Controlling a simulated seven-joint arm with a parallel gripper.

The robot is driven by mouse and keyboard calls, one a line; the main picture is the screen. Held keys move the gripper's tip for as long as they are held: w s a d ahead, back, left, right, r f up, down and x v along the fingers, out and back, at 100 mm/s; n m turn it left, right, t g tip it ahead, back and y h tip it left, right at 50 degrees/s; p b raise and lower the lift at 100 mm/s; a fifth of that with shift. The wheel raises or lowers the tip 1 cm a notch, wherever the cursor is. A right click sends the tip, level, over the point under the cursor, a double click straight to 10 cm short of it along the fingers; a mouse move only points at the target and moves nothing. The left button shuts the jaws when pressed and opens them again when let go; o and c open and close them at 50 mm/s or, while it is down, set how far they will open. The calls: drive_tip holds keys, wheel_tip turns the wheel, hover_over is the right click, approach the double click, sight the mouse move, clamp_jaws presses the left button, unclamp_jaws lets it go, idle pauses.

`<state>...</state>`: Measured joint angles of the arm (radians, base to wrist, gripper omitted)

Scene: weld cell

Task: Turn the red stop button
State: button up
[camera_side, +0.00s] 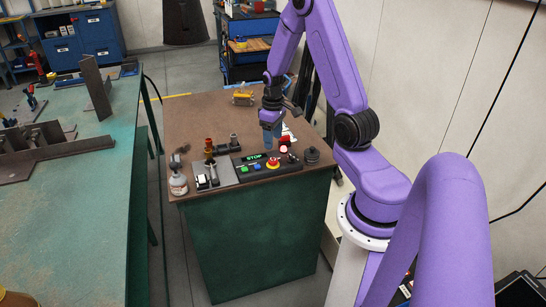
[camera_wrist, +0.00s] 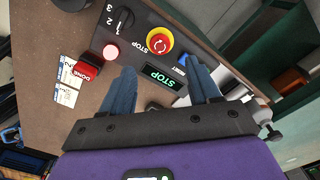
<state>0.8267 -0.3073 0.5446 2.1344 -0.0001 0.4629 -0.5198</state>
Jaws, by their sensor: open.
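The red stop button (camera_side: 273,163) sits on a black control panel (camera_side: 262,173) at the front edge of the brown bench top. In the wrist view the button (camera_wrist: 160,44) is a red mushroom head with white arrow marks on a yellow ring. A green lit STOP display (camera_wrist: 163,77) is beside it. My gripper (camera_side: 270,146) points down above and behind the panel in the side view. In the wrist view my gripper (camera_wrist: 162,72) has its two blue fingers apart with nothing held between them. The button appears beyond the fingertips, apart from them.
A pink-red button (camera_wrist: 110,51) and a red DONE button (camera_wrist: 83,70) are near the panel. A round black part (camera_side: 312,155) lies to its right. The bench's middle left is mostly clear.

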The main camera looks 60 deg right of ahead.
sight(273, 159)
wheel_tip(273, 159, down, 8)
drive_tip(key=shift+f, duration=0.25)
idle(0.4)
drive_tip(key=c, duration=1)
drive_tip(key=shift+c, duration=0.3)
drive_tip(key=shift+m, duration=3.5)
